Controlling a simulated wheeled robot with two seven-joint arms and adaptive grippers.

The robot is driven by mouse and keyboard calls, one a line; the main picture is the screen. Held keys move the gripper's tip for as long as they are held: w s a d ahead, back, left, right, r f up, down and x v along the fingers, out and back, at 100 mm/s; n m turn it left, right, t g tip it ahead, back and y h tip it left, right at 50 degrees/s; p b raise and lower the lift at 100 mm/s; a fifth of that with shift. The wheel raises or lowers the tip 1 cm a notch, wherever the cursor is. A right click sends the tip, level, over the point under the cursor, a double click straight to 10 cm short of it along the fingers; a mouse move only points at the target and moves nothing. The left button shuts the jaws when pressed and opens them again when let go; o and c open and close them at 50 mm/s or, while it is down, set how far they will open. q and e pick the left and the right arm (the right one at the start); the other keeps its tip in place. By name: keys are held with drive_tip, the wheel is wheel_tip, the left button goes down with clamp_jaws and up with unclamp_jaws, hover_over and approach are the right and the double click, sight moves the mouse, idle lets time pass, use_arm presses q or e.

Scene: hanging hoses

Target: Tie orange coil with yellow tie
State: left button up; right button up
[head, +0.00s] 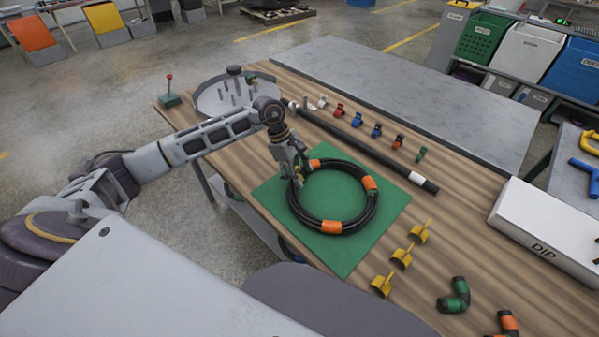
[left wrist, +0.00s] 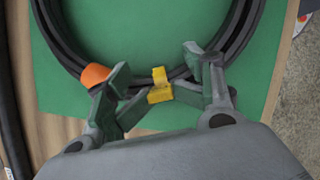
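The orange coil (head: 319,227) is a ring of black hose with several orange bands, lying flat on a green mat (head: 359,246). My left gripper (head: 298,176) is low over the coil's left side. In the left wrist view its fingers (left wrist: 163,84) are spread apart along the hose, with a yellow tie (left wrist: 160,86) between them. That tie sits across the coil (left wrist: 65,45), close to an orange band; I cannot tell whether it is closed around the hose. Three more yellow ties (head: 402,256) stand on the table right of the mat. My right gripper is not in view.
A black straight hose (head: 360,144) and a row of small coloured clips (head: 377,130) lie behind the mat. A round grey tray (head: 225,98) is at the far left corner. A white DIP box (head: 547,231) and elbow fittings (head: 455,296) are at the right.

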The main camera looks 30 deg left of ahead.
use_arm(q)
drive_tip(key=shift+s+a+f, duration=0.25)
drive_tip(key=shift+f, duration=0.15)
drive_tip(key=shift+a+r, duration=0.3)
drive_tip(key=shift+r, duration=0.35)
drive_tip(key=v, duration=0.7)
drive_tip(key=shift+w+d+r, duration=0.2)
drive_tip(key=shift+w+d, duration=0.05)
drive_tip(key=shift+d, duration=0.15)
drive_tip(key=shift+r, duration=0.15)
